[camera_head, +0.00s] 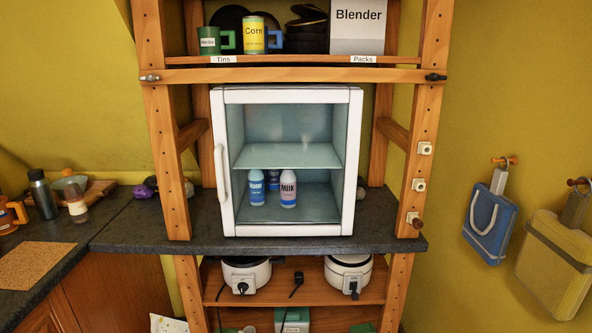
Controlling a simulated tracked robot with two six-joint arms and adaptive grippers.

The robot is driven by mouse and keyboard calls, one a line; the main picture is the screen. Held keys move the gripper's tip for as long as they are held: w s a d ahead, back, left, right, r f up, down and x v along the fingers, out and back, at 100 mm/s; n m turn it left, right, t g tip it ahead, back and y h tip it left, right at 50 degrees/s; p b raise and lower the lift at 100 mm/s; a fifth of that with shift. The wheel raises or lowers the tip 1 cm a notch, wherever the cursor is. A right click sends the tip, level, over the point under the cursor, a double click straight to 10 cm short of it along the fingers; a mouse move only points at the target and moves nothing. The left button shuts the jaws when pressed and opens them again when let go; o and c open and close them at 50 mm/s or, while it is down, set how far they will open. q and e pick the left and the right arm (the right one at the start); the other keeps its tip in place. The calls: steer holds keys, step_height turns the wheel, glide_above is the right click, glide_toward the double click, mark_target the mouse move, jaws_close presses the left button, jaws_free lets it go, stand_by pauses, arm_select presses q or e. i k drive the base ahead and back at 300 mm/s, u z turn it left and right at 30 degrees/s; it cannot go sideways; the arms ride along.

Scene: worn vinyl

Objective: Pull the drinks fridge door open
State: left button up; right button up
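The drinks fridge (290,230) stands on the dark counter inside the wooden shelf frame. It has a white frame and a clear front, and its door looks shut. The white upright door handle (222,175) is on the left edge of the door. Through the front I see a middle shelf (288,155), a blue-labelled bottle (257,188) and a milk bottle (288,189) at the bottom, with another bottle partly hidden behind them. Neither of my grippers is in view.
Wooden posts (165,150) flank the fridge, the left one close to the handle. The dark counter (150,225) extends left, holding a dark flask (43,195) and other items. Bags (490,222) hang on the right wall. Cookers (246,275) stand below.

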mark_target(218, 97)
steer(key=z, duration=0.45)
steer(key=i, duration=0.8)
steer(key=u, duration=2)
steer(key=k, duration=0.4)
steer(key=u, duration=0.25)
steer(key=i, duration=0.4)
steer(key=z, duration=0.1)
